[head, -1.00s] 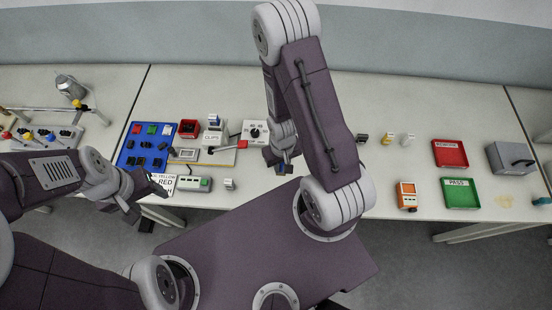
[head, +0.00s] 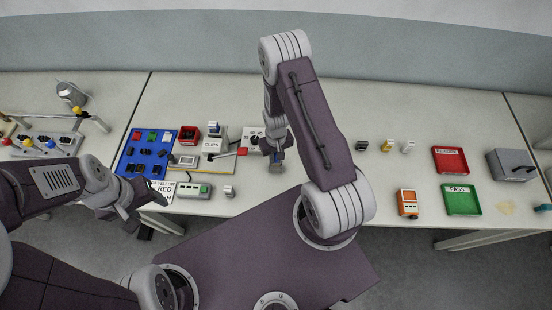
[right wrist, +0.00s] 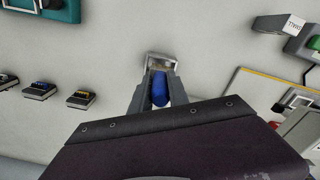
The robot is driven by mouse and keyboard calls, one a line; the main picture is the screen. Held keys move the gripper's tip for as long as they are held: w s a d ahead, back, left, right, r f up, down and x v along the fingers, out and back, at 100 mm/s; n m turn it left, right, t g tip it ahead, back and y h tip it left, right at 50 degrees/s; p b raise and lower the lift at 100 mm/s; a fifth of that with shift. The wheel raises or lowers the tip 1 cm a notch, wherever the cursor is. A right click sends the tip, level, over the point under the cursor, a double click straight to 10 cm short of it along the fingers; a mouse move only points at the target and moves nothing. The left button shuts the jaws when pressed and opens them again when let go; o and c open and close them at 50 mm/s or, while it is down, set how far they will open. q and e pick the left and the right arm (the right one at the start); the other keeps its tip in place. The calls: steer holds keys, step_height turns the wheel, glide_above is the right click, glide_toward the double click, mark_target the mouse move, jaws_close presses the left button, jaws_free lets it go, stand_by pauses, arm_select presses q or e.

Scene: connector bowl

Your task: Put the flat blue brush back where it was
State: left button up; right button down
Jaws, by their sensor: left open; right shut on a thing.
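My right gripper (head: 275,160) is shut on a blue piece, which I take to be the flat blue brush. In the right wrist view the blue part (right wrist: 160,90) sits between the two fingers, and a pale, metal-edged end (right wrist: 161,62) shows beyond the fingertips. I cannot tell from these frames whether it touches the table. The gripper is over the middle of the table, right of the white dial panel (head: 251,134). My left gripper (head: 156,194) is open and empty at the table's front edge, near the label card with YELLOW and RED.
A blue board (head: 128,160) with dark parts, a red bin (head: 188,133) and a CLIPS panel stand left. Small blocks, an orange meter (head: 408,203), a red tray (head: 450,158), a green PASS tray (head: 462,199) and a grey box (head: 512,163) stand right. Clear tabletop lies around the right gripper.

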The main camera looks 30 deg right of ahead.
mark_target(276, 160)
step_height(276, 160, down, 2)
steer(key=shift+f+p, duration=0.2)
steer(key=shift+p, duration=0.15)
steer(key=shift+f, duration=0.35)
steer(key=c, duration=1.3)
jaws_free()
steer(key=shift+o, duration=0.2)
